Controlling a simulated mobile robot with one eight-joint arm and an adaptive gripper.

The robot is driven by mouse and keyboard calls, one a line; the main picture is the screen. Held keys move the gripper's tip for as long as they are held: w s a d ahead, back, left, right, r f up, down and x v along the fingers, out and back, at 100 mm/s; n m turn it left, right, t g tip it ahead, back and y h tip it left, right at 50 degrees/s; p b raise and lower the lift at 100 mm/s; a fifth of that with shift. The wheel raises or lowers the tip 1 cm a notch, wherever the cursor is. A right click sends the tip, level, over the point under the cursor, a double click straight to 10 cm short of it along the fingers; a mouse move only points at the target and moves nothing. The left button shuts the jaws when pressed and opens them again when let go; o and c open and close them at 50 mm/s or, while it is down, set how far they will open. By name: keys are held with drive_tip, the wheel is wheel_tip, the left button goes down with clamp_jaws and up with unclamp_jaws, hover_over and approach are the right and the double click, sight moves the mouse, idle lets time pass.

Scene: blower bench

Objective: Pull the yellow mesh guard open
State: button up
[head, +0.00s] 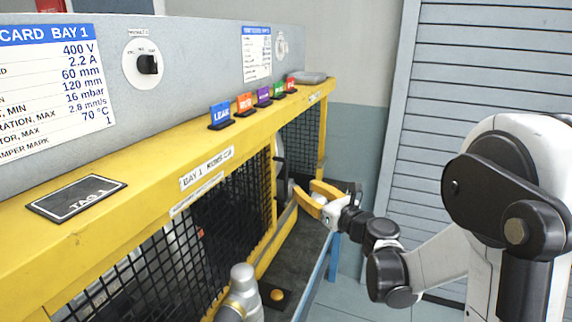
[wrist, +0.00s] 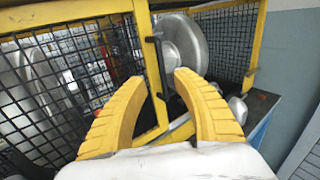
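The yellow-framed guard with black mesh (head: 240,200) fills the front of the bench below the yellow top rail. It also shows in the wrist view (wrist: 60,75), on the left. A black upright handle (wrist: 156,68) stands by the yellow post at the mesh's right edge. My gripper (wrist: 160,80) is open, its two yellow fingers spread. In the picture the handle lies between the fingertips; I cannot tell whether they touch it. In the head view my gripper (head: 305,197) is at the right end of the front mesh, and the handle is hard to make out.
A round grey metal housing (wrist: 182,45) shows right of the post, with more mesh behind it. Small coloured tags (head: 245,102) stand on the yellow rail (head: 130,160). A dark bench top (head: 300,255) lies below my gripper. A grey shutter (head: 480,70) stands at the right.

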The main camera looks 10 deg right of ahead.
sight(287, 175)
drive_tip(key=b+x, duration=0.2)
drive_tip(key=x, duration=0.8)
drive_tip(key=shift+w+a+r, duration=0.1)
drive_tip(key=shift+w+r, duration=0.05)
drive_tip(key=shift+w, duration=0.2)
clamp_jaws()
